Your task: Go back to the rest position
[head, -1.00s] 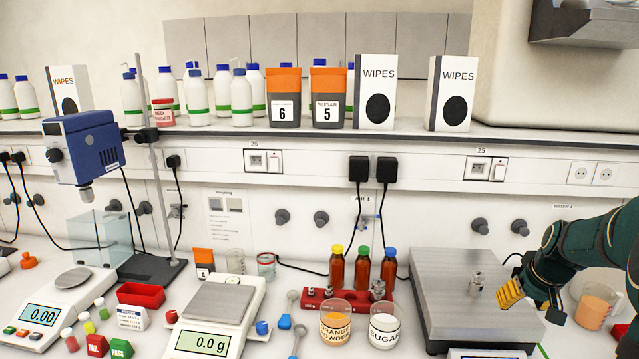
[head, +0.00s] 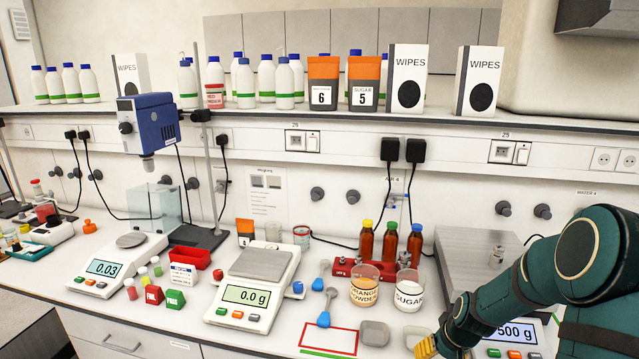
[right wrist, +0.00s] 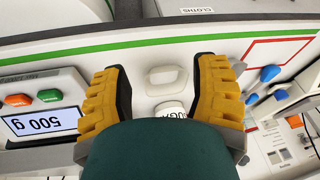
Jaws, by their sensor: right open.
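My right gripper (right wrist: 165,95) has its two yellow fingers spread apart and holds nothing. In the head view only part of its yellow fingers (head: 426,347) shows at the bottom edge, with my dark green right arm reaching in from the right. In the right wrist view a small pale dish (right wrist: 166,79) and the top of the sugar beaker (right wrist: 169,108) show between the fingers, below the gripper; they are not gripped. My left gripper is in neither view.
The orange powder beaker (head: 364,288) and sugar beaker (head: 408,292) stand close to the right arm. A large scale reading 500 g (head: 508,334) lies partly behind my arm. A small scale (head: 255,290) stands left. The red-outlined bench area (head: 328,339) is empty.

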